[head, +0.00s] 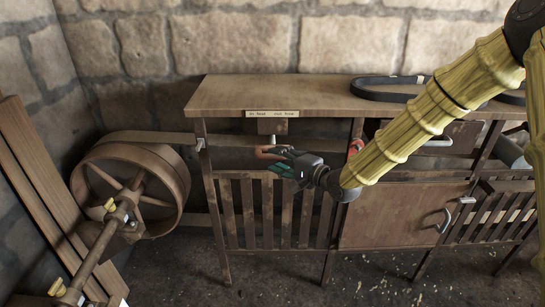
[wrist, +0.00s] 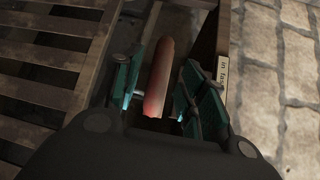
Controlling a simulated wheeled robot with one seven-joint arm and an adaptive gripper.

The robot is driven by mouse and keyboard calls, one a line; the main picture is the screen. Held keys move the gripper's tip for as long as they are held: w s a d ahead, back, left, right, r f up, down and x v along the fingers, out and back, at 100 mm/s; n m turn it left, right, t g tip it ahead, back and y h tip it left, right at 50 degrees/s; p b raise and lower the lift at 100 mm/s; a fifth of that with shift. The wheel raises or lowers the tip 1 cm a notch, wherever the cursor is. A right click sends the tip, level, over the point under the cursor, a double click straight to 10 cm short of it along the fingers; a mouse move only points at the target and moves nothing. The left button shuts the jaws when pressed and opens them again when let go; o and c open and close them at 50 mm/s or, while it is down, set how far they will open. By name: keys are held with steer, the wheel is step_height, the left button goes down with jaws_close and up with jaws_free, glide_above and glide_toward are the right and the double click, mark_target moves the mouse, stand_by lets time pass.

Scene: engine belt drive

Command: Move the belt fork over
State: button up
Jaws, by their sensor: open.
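A reddish-brown handle (head: 267,152) hangs on a short metal stem below a wooden block (head: 271,127) under the bench top; I take it as the belt fork's handle. My gripper (head: 281,163) is at the handle, in front of the slatted panel. In the wrist view the handle (wrist: 160,77) lies between the two teal fingers of my gripper (wrist: 161,90). The fingers are open, with a visible gap on the right side; whether the left one touches the handle I cannot tell. The fork's far end is hidden.
A flat belt (head: 145,137) runs from a large wooden pulley (head: 130,190) at left to behind the bench (head: 230,95). A small lettered label (head: 272,114) is on the bench edge. A black belt loop (head: 375,97) lies on top. Slatted panels (head: 250,210) stand below.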

mark_target(275, 158)
steer(key=shift+x, duration=1.6)
jaws_close()
